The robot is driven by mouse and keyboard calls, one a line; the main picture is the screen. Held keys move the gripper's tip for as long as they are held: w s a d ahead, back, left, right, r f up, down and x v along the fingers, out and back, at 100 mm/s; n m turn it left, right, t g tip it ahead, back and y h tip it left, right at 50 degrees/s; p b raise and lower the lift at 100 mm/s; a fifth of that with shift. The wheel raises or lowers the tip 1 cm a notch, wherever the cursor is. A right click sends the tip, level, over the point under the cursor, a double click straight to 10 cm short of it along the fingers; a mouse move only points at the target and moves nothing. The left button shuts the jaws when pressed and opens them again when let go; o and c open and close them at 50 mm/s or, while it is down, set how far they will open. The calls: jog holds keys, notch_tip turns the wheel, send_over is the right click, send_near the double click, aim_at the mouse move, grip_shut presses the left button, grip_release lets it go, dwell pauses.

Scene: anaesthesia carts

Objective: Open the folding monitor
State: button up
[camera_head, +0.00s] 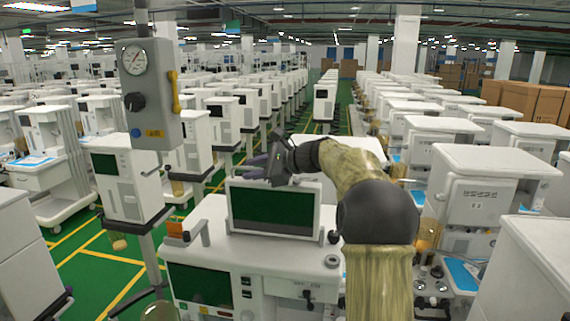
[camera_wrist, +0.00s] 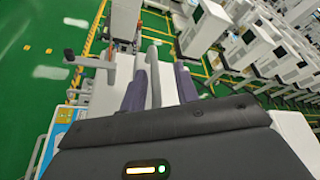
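The folding monitor (camera_head: 272,209), a white frame around a dark green screen, stands upright on top of the white anaesthesia cart (camera_head: 262,258) in the head view. My gripper (camera_head: 257,166) is just above the monitor's top edge, left of its middle. In the wrist view the two purple-grey fingers of my gripper (camera_wrist: 160,80) are spread apart. A pale grey curved bar (camera_wrist: 153,72) shows between them, closer to the left finger; it looks like the monitor's edge, but I cannot tell whether a finger touches it.
Other white carts (camera_head: 490,185) stand close on the right, and rows of carts fill the hall behind. Green floor (camera_head: 85,262) with yellow lines is clear at the left.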

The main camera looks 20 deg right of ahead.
jog(key=b+v, duration=0.5)
jog(key=v, duration=1.1)
jog(key=shift+s+d+b, duration=0.2)
jog(key=shift+d+b, duration=0.05)
jog(key=shift+b, duration=0.15)
